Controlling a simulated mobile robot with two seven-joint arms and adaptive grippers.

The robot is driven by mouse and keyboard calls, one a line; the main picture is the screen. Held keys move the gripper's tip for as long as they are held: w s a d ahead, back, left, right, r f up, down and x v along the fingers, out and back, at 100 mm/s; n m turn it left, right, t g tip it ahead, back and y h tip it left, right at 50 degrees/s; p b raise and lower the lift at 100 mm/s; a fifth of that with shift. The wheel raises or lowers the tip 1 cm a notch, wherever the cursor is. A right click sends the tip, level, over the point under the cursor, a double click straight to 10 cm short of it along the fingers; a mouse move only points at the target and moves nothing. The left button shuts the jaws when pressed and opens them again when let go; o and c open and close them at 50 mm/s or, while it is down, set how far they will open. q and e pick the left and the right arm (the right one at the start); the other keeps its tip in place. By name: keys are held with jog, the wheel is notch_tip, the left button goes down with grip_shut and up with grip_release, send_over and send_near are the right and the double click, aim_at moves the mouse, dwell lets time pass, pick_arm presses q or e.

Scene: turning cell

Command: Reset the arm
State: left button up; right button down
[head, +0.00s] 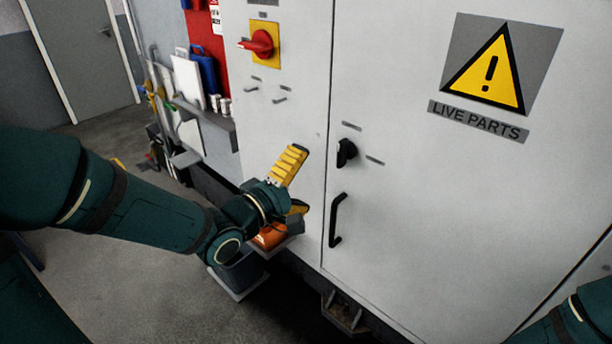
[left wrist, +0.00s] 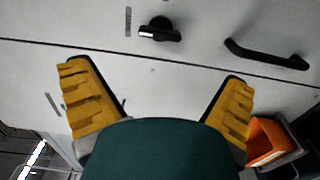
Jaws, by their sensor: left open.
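My left gripper (head: 302,180) is open in front of the pale grey cabinet (head: 455,215). Its yellow ridged fingers are spread apart. In the left wrist view my left gripper (left wrist: 156,76) has nothing between its fingers, only the cabinet face beyond. My left arm reaches in from the left of the head view. A dark green part of my right arm shows at the lower right corner of the head view; its gripper is out of frame.
The cabinet carries a red rotary switch (head: 258,44), a black knob (head: 346,152), a black handle (head: 336,220) and a warning sign (head: 489,75). An orange object (head: 270,236) sits low behind my left gripper. Open floor lies left.

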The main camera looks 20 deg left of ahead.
pick_arm(q)
jog(key=d+f+m+g+y+b, duration=0.1)
jog(key=d+f+m+g, duration=0.15)
jog(key=f, duration=0.85)
jog(key=d+f+m+g+y, duration=0.15)
jog(key=f+g, duration=0.25)
jog(key=f, duration=0.6)
jog(key=s+d+f+m+g, duration=0.3)
jog(key=s+f, duration=0.3)
jog(key=f, duration=0.4)
jog(key=s+d+f+m+g, duration=0.3)
jog(key=s+f+m+g, duration=0.2)
jog(key=f, duration=0.5)
jog(key=shift+s+d+b, duration=0.35)
jog(key=shift+s+b, duration=0.05)
jog(key=shift+s, duration=0.25)
jog(key=shift+g, duration=0.25)
